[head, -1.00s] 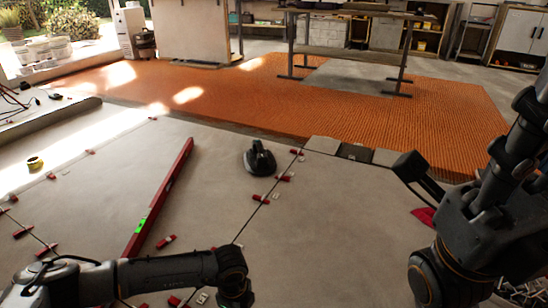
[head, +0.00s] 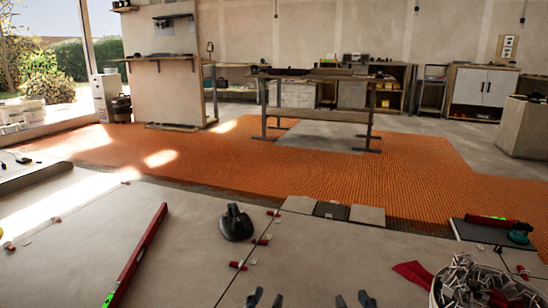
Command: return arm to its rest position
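My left gripper (head: 265,298) shows only as two dark fingertips at the bottom edge in the head view. The fingertips are apart with nothing seen between them. My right gripper (head: 353,299) shows the same way, a little to the right, its fingertips also apart and empty. Both are low in front of the tiled floor (head: 185,235). The arm links and wrists are hidden below the picture.
A black suction lifter (head: 236,222) stands on the tiles. A long red level (head: 138,254) lies left of it. Red levelling clips (head: 238,265) line the joints.

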